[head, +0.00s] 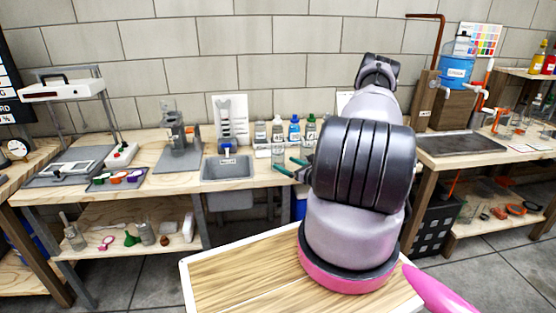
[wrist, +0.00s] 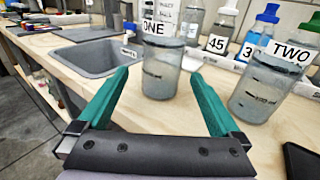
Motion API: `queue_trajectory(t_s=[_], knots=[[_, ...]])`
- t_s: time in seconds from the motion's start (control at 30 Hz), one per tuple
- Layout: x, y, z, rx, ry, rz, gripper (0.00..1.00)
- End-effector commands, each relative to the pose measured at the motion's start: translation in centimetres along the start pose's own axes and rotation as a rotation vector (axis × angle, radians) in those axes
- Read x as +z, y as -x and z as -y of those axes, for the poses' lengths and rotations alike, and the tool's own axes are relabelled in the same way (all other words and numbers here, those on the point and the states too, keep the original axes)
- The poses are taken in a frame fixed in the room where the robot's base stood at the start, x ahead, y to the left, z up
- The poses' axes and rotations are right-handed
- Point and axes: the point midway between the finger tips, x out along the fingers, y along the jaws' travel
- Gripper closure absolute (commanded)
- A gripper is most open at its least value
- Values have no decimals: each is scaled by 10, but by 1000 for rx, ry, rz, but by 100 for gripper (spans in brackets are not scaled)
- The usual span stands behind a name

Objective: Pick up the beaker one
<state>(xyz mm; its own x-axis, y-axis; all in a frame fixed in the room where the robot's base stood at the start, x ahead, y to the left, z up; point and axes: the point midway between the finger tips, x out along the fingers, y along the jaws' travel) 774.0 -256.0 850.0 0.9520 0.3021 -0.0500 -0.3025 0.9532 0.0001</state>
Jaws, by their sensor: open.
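The beaker labelled ONE (wrist: 161,75) stands upright on the wooden bench in the wrist view. It is clear glass with greyish contents and a white label at its top. My gripper (wrist: 165,90) has its two green fingers spread wide, one to each side of the beaker in the picture, with empty space between them. The beaker stands beyond the gripper's palm; I cannot tell whether it is between the fingertips. In the head view my gripper (head: 290,168) is at the bench front, partly hidden by my arm. A beaker labelled TWO (wrist: 262,85) stands to the right.
A grey sink (wrist: 95,55) is set into the bench at the left. Several capped bottles, one labelled 45 (wrist: 217,40), stand in a row behind the beakers. A dark flat object (wrist: 300,160) lies at the lower right.

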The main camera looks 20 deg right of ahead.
Motion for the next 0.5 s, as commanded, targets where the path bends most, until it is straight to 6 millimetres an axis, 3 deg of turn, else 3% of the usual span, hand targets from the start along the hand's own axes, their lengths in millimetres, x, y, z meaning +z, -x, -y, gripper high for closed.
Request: queue_trajectory(t_s=[0.23,0.5], knots=[[0,-17,0,2,1,0,0],[0,-55,2,3,1,0,0]])
